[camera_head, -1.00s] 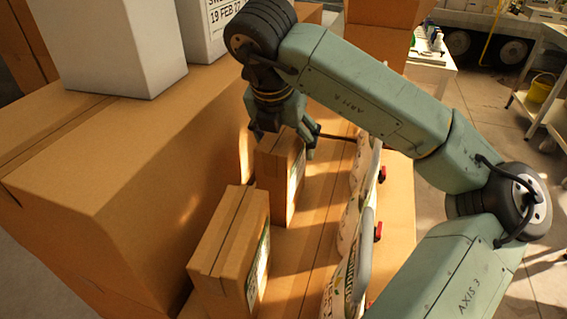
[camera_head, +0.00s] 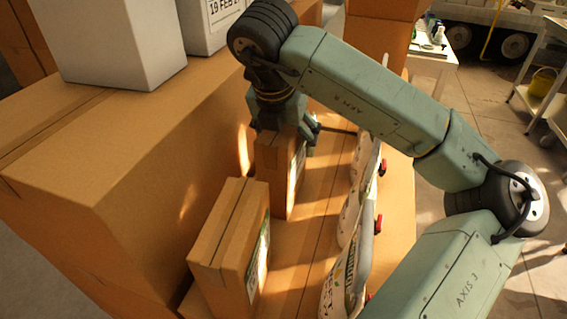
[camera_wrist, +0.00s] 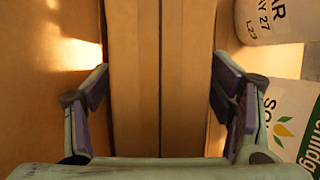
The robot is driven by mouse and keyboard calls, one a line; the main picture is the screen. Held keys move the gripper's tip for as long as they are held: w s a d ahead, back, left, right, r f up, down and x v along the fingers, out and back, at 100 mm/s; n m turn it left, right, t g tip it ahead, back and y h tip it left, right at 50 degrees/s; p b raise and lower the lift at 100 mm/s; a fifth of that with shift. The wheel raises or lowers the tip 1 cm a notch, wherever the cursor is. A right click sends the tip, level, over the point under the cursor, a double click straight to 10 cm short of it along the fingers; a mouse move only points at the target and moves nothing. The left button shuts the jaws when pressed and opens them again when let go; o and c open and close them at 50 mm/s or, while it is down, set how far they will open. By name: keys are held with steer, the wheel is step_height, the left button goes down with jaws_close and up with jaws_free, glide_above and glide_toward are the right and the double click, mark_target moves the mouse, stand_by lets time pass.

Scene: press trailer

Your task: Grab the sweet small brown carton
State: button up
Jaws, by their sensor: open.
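A small brown carton (camera_head: 279,172) stands upright on a larger cardboard box, with a label on its right side. My gripper (camera_head: 283,146) is right above it, fingers pointing down on either side. In the wrist view the carton (camera_wrist: 160,80) fills the middle, its tape seam running lengthwise between the open fingers of my gripper (camera_wrist: 160,95). A gap shows between the carton and each finger. A second similar small carton (camera_head: 229,243) stands nearer the camera. I cannot read which carton is the sweet one; the labels are turned away or too small.
A large cardboard box (camera_head: 110,175) rises close on the left, with white containers (camera_head: 120,45) on top. White bags (camera_head: 345,260) with printed labels stand close on the right. A bag with a green leaf print (camera_wrist: 291,120) lies near the right finger.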

steer(key=shift+f, duration=0.15)
stand_by(0.5)
jaws_close()
stand_by(0.9)
